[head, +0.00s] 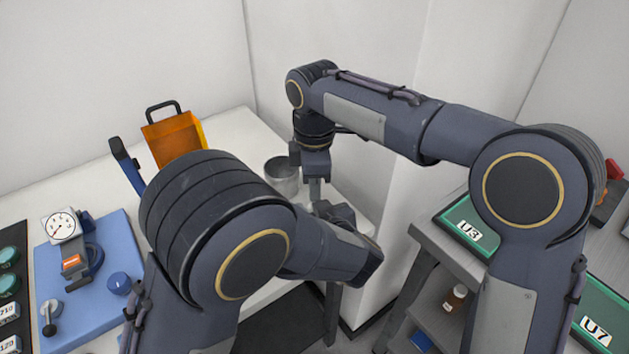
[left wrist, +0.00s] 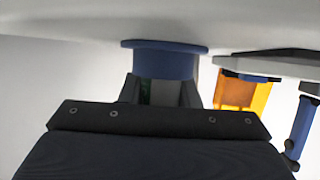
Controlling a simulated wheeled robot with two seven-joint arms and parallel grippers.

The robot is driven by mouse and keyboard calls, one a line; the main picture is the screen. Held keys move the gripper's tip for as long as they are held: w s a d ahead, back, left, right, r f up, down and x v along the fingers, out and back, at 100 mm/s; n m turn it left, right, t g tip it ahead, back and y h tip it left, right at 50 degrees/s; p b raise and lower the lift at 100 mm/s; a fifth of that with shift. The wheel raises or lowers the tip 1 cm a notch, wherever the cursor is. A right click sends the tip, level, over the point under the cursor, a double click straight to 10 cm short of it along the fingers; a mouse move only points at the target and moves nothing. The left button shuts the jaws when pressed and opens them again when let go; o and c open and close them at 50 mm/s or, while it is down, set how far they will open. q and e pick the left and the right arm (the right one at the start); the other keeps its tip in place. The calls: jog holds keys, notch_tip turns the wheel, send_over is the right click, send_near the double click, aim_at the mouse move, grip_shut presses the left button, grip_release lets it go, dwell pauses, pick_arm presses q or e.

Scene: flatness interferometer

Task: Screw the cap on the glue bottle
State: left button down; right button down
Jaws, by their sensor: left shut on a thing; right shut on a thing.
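My left gripper (head: 345,220) reaches in from the left under my right gripper. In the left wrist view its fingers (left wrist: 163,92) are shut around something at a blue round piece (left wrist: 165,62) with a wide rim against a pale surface. A sliver of green shows between the fingers. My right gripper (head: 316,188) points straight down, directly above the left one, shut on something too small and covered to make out. The glue bottle and cap cannot be clearly told apart here; my left wrist and the fingers hide where the grippers meet.
A grey metal cup (head: 282,176) stands close behind the grippers. An orange box (head: 174,138) and a blue mat (head: 125,228) with a dial gauge (head: 62,226) are on the left. A brown bottle (head: 455,297) stands on a shelf below the grey bench (head: 425,240).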

pick_arm(q)
jog(key=shift+a+f, duration=0.1)
jog(key=shift+f, duration=0.05)
pick_arm(e)
jog(key=c, duration=1.4)
grip_release()
jog(key=shift+d+f, duration=0.1)
jog(key=shift+f, duration=0.5)
jog(key=shift+o, duration=0.5)
jog(key=shift+s, duration=0.1)
pick_arm(q)
jog(key=shift+a, duration=0.1)
pick_arm(e)
jog(key=shift+s+r, duration=0.15)
jog(key=shift+r, duration=0.05)
jog(key=shift+r, duration=0.1)
pick_arm(q)
jog(key=shift+f, duration=0.15)
pick_arm(e)
jog(key=r, duration=0.4)
jog(key=shift+a+r, duration=0.25)
jog(key=shift+a, duration=0.05)
pick_arm(q)
jog(key=shift+s, duration=0.1)
pick_arm(e)
jog(key=shift+d+r, duration=0.15)
jog(key=shift+r, duration=0.05)
jog(key=o, duration=0.6)
jog(key=shift+f, duration=0.1)
jog(key=shift+c, duration=0.2)
